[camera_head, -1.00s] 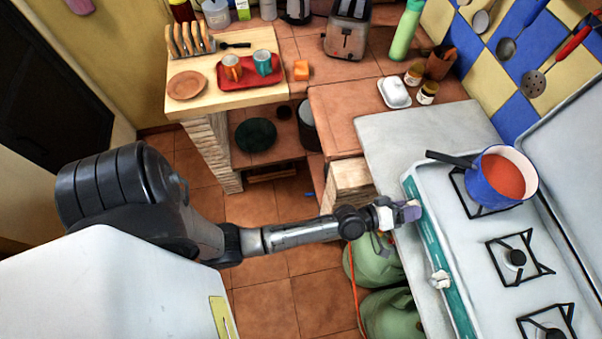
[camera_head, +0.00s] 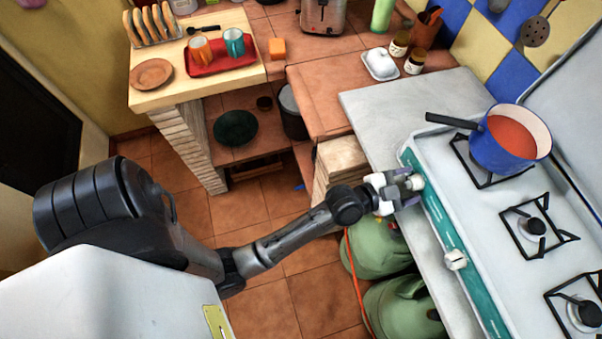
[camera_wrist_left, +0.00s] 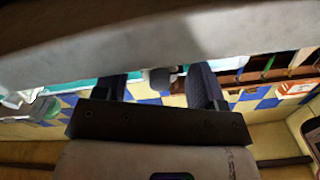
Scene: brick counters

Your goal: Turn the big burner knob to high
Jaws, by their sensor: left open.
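The stove (camera_head: 480,230) has a teal front panel (camera_head: 440,222) with white knobs. One knob (camera_head: 416,183) is at the panel's far end. Another knob (camera_head: 456,259) sits nearer, clear of my gripper. The pictures do not mark which is the big burner knob. My left gripper (camera_head: 408,190) is open at the far knob, with its fingers on either side of it. In the left wrist view a greyish knob (camera_wrist_left: 160,80) shows between the two spread fingers (camera_wrist_left: 160,88). I cannot tell whether they touch it. My right gripper is out of view.
A blue pot (camera_head: 498,150) with red contents stands on the far burner, its black handle (camera_head: 452,121) reaching over the grey counter (camera_head: 385,108). Bare burners (camera_head: 535,226) lie nearer. Green gas bottles (camera_head: 375,255) stand on the floor below my left arm.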

